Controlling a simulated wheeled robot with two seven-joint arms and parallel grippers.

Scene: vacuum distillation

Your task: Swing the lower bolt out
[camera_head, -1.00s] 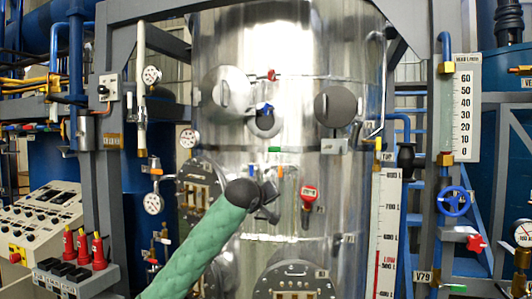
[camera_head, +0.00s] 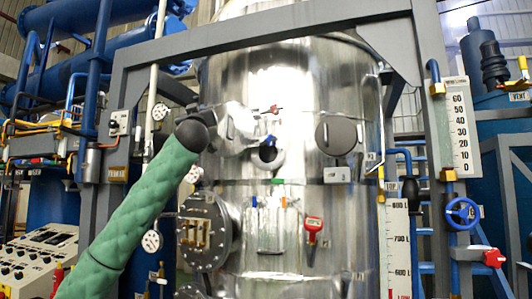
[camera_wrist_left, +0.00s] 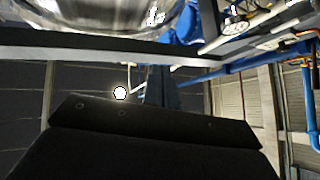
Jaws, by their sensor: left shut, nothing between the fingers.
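The big shiny steel vessel (camera_head: 290,85) fills the middle of the head view. My left arm reaches up from the lower left in a green sleeve. My left gripper (camera_head: 236,124) is shut and empty, in front of the vessel's upper left round cover, which it partly hides. Contact with the cover cannot be told. I cannot make out the lower bolt. A small round port (camera_head: 267,154) with a blue handle (camera_head: 269,140) is right of the gripper. A small red handle (camera_head: 273,109) is above it. My right gripper is not in view.
A grey round cover (camera_head: 336,135) is at the right on the vessel. A bolted round flange (camera_head: 204,231) is below my gripper. A grey frame beam (camera_head: 270,33) crosses above. A red tag-like device (camera_head: 313,226) and a blue handwheel (camera_head: 462,212) are farther right.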

